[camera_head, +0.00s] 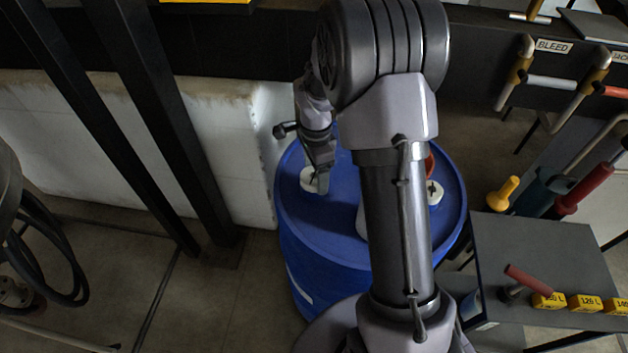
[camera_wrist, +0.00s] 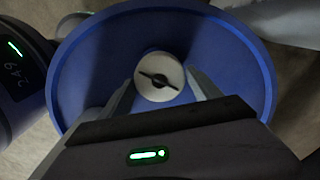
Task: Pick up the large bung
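A blue drum (camera_head: 330,215) stands upright below my arm. A round white bung (camera_head: 308,180) sits on its top at the left, partly hidden by my gripper (camera_head: 320,188). In the wrist view the white bung (camera_wrist: 160,77) shows a dark slot across it. My gripper's fingers (camera_wrist: 161,80) are apart, one on each side of the bung, their tips close to its edges. I cannot tell whether they touch it. A second white bung (camera_head: 435,191) with a dark cross mark sits at the drum top's right.
A grey table (camera_head: 540,250) with yellow labels and a red-handled tool (camera_head: 528,280) stands to the right. Dark posts (camera_head: 165,120) and a white block wall (camera_head: 215,140) are at the left. A dark rack with handles is at the upper right.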

